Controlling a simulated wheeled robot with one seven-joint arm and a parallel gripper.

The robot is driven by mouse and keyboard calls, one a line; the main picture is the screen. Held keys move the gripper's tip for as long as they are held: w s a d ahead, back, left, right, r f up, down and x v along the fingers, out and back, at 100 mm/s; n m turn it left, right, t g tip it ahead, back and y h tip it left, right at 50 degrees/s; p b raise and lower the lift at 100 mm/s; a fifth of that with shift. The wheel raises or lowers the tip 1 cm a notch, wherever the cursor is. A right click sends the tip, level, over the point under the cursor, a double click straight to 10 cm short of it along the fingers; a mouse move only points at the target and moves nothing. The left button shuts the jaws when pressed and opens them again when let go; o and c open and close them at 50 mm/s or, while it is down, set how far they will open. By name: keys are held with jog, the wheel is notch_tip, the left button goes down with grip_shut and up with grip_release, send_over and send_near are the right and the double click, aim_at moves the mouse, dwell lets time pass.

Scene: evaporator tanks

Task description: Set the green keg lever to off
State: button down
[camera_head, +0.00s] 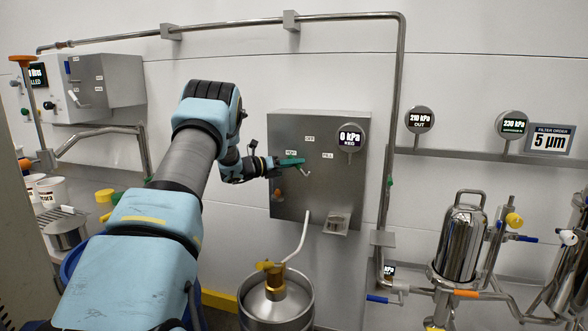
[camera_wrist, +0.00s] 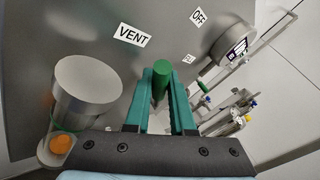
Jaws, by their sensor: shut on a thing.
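The green keg lever (camera_wrist: 160,78) is a rounded green handle on the grey metal keg panel (camera_head: 345,200). My gripper (camera_head: 290,163) is at the panel front, just below the VENT label (camera_head: 290,153). In the wrist view its teal fingers (camera_wrist: 162,95) lie on either side of the lever and are shut on it. The OFF label (camera_head: 309,138) sits higher and to the right, with the FILL label (camera_head: 327,155) further right. In the head view my gripper mostly hides the lever.
A round gauge (camera_head: 350,139) reading 0 kPa is at the panel's upper right. A steel keg (camera_head: 277,305) stands below. A vertical pipe (camera_head: 392,130) runs right of the panel.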

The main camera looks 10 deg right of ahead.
aim_at(306, 175)
jog(key=d+m+y+b, duration=0.1)
jog(key=b, duration=0.1)
jog(key=s+m+y+b, duration=0.1)
jog(key=b, duration=0.2)
jog(key=shift+d+r+y+b, duration=0.3)
jog(key=shift+d, duration=0.05)
jog(key=shift+s+d+r+m+y+b, duration=0.25)
jog(key=shift+d+m+y+b, duration=0.2)
jog(key=shift+m+y+b, duration=0.25)
jog(key=shift+s+d+r+m+y+b, duration=0.2)
jog(key=shift+d+m+y+b, duration=0.25)
jog(key=shift+y, duration=0.35)
jog(key=c, duration=1.1)
grip_release()
jog(key=shift+o, duration=0.2)
jog(key=b+v, duration=0.2)
jog(key=v, duration=0.8)
jog(key=shift+s+a, duration=0.25)
jog(key=shift+r, duration=0.1)
